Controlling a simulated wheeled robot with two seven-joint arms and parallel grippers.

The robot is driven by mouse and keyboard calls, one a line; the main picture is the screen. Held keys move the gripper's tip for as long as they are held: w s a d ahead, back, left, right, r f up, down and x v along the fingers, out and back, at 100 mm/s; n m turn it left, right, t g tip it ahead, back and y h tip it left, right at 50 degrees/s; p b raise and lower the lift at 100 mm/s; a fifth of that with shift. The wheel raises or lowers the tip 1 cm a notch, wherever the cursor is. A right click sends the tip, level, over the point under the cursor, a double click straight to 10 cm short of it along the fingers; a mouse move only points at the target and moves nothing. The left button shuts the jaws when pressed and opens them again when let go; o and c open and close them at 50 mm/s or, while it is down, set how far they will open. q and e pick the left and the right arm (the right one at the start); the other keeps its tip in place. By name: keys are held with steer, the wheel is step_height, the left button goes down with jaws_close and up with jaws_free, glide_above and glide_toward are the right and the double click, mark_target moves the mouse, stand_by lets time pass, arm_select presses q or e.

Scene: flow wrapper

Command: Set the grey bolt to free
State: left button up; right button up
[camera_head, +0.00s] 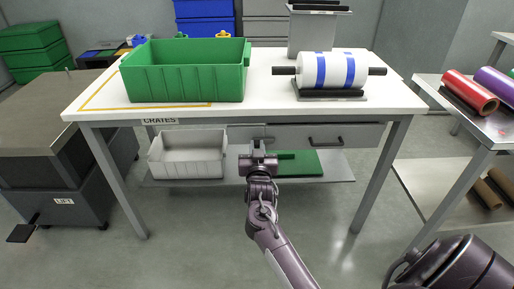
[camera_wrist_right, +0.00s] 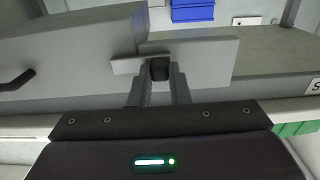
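The grey bolt (camera_wrist_right: 205,60) is a flat grey plate with a black knob (camera_wrist_right: 160,69) on it. It sits at the front under the table top, at the left end of the grey drawer. In the head view the bolt (camera_head: 238,133) is partly hidden behind my right gripper (camera_head: 258,147). In the right wrist view the two fingers of my right gripper (camera_wrist_right: 160,85) stand on either side of the black knob and appear to be closed on it. My left gripper is not in view.
The grey drawer (camera_head: 370,134) has a black handle. A green crate (camera_head: 185,84) and a white roll with blue bands (camera_head: 335,70) stand on the table (camera_head: 262,88). A grey crate (camera_head: 187,156) and a green board (camera_head: 300,164) lie on the shelf below.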

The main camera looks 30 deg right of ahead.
jaws_close()
steer(key=w+a, duration=0.2)
steer(key=a, duration=0.1)
steer(key=shift+a+p, duration=0.15)
steer(key=shift+p, duration=0.15)
steer(key=o, duration=0.6)
jaws_free()
steer(key=shift+a, duration=0.1)
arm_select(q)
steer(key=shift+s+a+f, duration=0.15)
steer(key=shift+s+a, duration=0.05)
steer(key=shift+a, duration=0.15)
